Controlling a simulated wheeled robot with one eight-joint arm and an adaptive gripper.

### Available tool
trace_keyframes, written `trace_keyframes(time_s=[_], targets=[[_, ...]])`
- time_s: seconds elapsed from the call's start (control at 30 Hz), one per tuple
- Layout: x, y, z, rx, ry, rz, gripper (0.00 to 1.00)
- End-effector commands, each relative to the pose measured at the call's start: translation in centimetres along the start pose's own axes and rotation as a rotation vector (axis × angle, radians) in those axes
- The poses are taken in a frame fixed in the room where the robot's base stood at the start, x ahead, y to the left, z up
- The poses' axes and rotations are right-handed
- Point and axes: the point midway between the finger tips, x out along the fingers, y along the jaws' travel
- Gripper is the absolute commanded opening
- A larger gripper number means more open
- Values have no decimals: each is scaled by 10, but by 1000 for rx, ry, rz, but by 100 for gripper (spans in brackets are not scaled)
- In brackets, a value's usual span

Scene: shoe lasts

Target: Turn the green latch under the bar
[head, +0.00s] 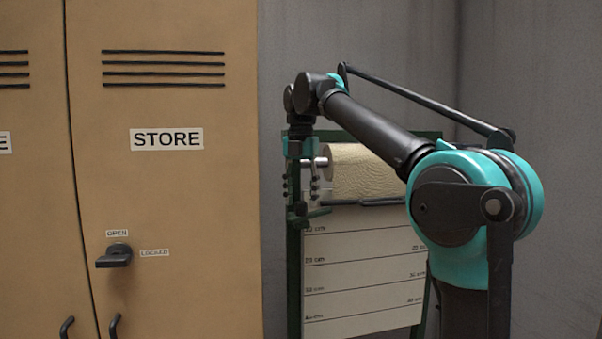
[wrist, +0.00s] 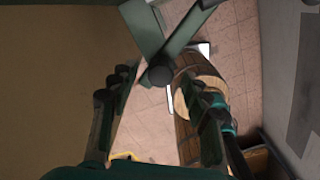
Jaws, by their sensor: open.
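The green latch (head: 319,212) is a small bar on the left side of a green stand, just below the level of the dark bar (head: 372,202) under the paper roll. In the wrist view the latch (wrist: 188,33) is a slanted green strip with a dark round knob near its lower end. My gripper (head: 300,197) points down at the stand's left post, just above the latch. In the wrist view my gripper (wrist: 156,76) is open, with a finger on either side of the knob. I cannot tell whether either finger touches it.
The stand (head: 294,270) holds a yellowish roll (head: 362,172) and a ruled white sheet (head: 362,270). A tan locker (head: 190,220) marked STORE, with a black handle (head: 115,256), stands close on the left. Below, the wrist view shows a wooden round thing (wrist: 188,135) on the tiled floor.

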Motion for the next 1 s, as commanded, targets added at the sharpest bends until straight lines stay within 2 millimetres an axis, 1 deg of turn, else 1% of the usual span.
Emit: trace_keyframes(time_s=[0.1, 0.3, 0.5, 0.7, 1.0], targets=[[-22, 0, 0, 0, 0, 0, 48], [-57, 0, 0, 0, 0, 0, 48], [-83, 1, 0, 0, 0, 0, 48], [-96, 0, 0, 0, 0, 0, 48], [-98, 0, 0, 0, 0, 0, 48]])
